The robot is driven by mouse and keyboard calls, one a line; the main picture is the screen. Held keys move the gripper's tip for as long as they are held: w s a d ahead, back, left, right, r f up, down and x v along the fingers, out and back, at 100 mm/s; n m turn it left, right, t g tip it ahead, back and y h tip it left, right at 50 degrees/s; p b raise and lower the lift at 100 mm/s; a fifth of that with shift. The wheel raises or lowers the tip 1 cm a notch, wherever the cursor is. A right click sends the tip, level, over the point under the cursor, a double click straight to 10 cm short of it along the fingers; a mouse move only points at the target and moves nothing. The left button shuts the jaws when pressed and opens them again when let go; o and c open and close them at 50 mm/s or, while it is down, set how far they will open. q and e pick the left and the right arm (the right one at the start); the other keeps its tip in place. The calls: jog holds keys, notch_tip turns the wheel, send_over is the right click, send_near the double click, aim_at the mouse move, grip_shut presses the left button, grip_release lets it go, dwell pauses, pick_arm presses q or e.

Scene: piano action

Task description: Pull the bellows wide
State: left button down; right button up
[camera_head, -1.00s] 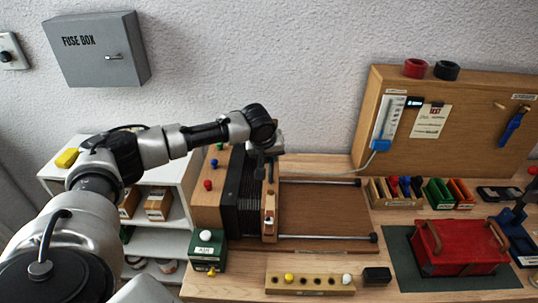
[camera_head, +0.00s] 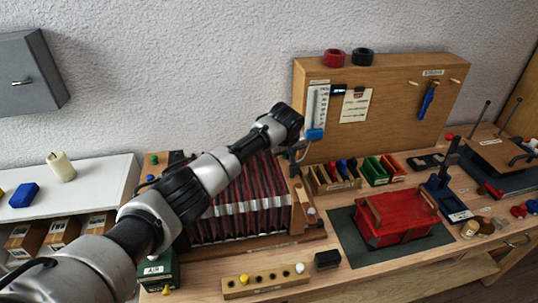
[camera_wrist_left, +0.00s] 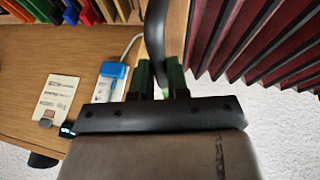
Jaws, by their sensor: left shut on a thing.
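The bellows (camera_head: 240,205), with dark red pleats and pale edges, stand spread along their wooden base in the head view. Their wooden end board (camera_head: 302,208) is at the right end, near the right of the base. In the left wrist view the pleats (camera_wrist_left: 265,40) fill the upper right. My left gripper (camera_wrist_left: 158,78) is shut on a dark curved handle (camera_wrist_left: 156,28), which passes between its green-tipped fingers. In the head view my left arm crosses in front of the bellows and hides part of them. My right gripper is not in view.
A wooden panel (camera_head: 390,105) stands behind, with a blue gauge part (camera_head: 314,134) close to my wrist. A red box (camera_head: 395,218) on a green mat is to the right. A peg block (camera_head: 265,284) and a green box (camera_head: 160,268) are in front.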

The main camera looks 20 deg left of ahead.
pick_arm(q)
jog(key=shift+w+d+r, duration=0.1)
jog(key=shift+w+d, duration=0.45)
jog(key=shift+d, duration=0.25)
jog(key=shift+a, duration=0.1)
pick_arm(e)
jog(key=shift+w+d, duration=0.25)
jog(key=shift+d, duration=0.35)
pick_arm(q)
jog(key=c, duration=1.1)
grip_release()
jog(key=shift+s+a, duration=0.1)
jog(key=shift+s, duration=0.05)
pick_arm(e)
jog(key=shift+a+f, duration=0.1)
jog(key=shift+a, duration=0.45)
pick_arm(q)
jog(key=b+v, duration=0.2)
jog(key=v, duration=0.8)
jog(key=shift+s+r, duration=0.2)
jog(key=shift+r, duration=0.15)
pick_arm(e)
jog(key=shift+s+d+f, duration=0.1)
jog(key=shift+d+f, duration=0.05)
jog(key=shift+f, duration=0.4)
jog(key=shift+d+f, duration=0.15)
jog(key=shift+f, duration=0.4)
